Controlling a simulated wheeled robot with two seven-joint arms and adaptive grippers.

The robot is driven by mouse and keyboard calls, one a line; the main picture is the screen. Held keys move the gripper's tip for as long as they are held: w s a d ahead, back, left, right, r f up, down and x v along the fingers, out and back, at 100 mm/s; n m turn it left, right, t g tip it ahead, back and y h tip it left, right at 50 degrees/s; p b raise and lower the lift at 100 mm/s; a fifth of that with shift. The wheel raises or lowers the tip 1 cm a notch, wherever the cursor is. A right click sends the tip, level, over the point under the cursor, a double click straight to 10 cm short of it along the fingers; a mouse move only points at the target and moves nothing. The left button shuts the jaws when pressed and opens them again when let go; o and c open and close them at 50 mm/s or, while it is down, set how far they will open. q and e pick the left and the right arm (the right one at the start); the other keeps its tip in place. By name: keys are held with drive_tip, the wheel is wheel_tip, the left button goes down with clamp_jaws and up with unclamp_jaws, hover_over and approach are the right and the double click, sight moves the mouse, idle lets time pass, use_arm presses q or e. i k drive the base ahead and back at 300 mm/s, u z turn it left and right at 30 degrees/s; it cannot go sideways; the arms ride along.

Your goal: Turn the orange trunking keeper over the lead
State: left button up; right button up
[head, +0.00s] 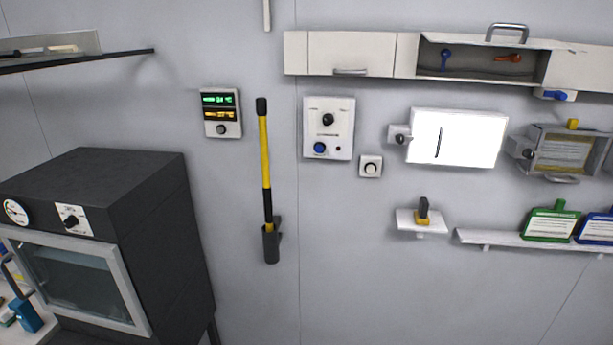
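White trunking (405,55) runs along the wall at the upper right. One section is open, with its lid (480,41) raised and a metal handle on top. Inside, the orange keeper (508,57) lies roughly horizontal at the right. A blue keeper (445,60) points up and down at the left of the same opening. I cannot make out a lead inside the dark opening. Neither of my grippers shows in the head view.
A bright white panel (458,138) and a framed window unit (565,152) sit below the trunking. A control box (328,128) and a yellow-black pole (265,150) are on the wall. A dark oven (100,205) stands at left. Shelves (500,238) jut out at lower right.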

sight(515, 57)
drive_tip(key=k, duration=0.4)
drive_tip(key=z, duration=1.75)
drive_tip(key=i, duration=0.8)
drive_tip(key=u, duration=0.75)
drive_tip(key=i, duration=0.5)
drive_tip(key=u, duration=0.5)
